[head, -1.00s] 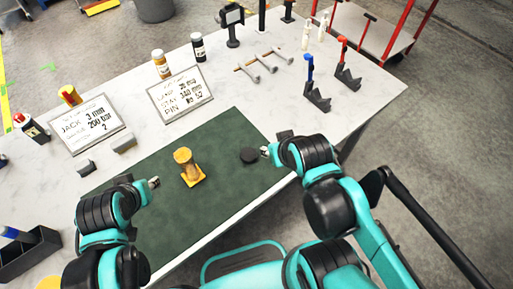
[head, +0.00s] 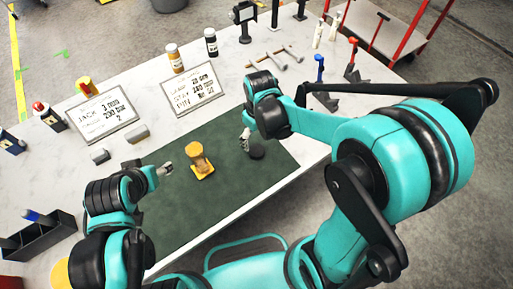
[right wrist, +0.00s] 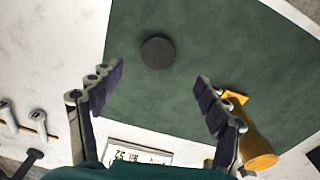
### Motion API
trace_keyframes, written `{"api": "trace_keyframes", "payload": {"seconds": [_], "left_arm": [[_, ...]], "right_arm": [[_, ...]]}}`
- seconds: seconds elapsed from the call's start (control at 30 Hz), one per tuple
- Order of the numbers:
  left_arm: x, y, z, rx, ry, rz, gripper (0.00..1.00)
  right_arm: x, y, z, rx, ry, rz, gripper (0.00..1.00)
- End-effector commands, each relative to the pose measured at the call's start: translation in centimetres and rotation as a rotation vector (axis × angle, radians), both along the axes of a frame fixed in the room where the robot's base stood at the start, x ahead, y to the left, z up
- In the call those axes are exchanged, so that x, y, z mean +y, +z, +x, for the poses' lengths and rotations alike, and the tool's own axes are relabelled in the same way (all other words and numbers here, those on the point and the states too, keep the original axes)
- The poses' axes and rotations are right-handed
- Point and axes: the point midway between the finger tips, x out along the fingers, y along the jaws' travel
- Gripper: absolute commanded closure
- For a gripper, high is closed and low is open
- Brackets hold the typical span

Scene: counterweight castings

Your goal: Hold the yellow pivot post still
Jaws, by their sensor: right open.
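The yellow pivot post (head: 200,162) stands upright on its flat yellow base on the green mat (head: 150,212). In the right wrist view the post (right wrist: 258,147) shows at the lower right, partly behind a finger and outside the jaws. My left gripper (head: 164,169) is just left of the post, apart from it; its jaw opening is too small to make out. My right gripper (head: 245,140) is open and empty above the mat, right of the post. A black disc (head: 257,151) lies on the mat beside it; the disc (right wrist: 158,53) appears ahead of the open fingers (right wrist: 158,76).
Two written signs (head: 104,115) (head: 194,89) and two bottles (head: 211,42) (head: 175,58) stand behind the mat. Grey blocks (head: 137,134) lie near the left sign. Red and blue clamps (head: 320,70) stand at the right. The mat's front part is clear.

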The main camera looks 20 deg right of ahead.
Motion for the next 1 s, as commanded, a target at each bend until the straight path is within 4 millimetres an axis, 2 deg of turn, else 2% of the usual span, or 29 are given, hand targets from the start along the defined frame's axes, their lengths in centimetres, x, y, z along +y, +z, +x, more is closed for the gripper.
{"api": "trace_keyframes", "payload": {"seconds": [0.2,0.57,0.8,1.0], "left_arm": [[0.0,0.4,0.0,0.0,0.0,0.0,0.39],[0.0,0.3,0.0,0.0,0.0,0.0,0.39],[0.0,-0.6,0.0,0.0,0.0,0.0,0.39],[0.0,-0.5,0.0,0.0,0.0,0.0,0.39]], "right_arm": [[0.6,-1.7,0.6,0.059,0.053,-0.009,0.24],[0.6,-2.0,0.6,0.062,0.054,-0.008,0.24],[0.5,-4.4,0.7,0.061,0.054,-0.009,0.24],[0.5,-4.4,0.7,0.06,0.053,-0.008,0.24]]}}
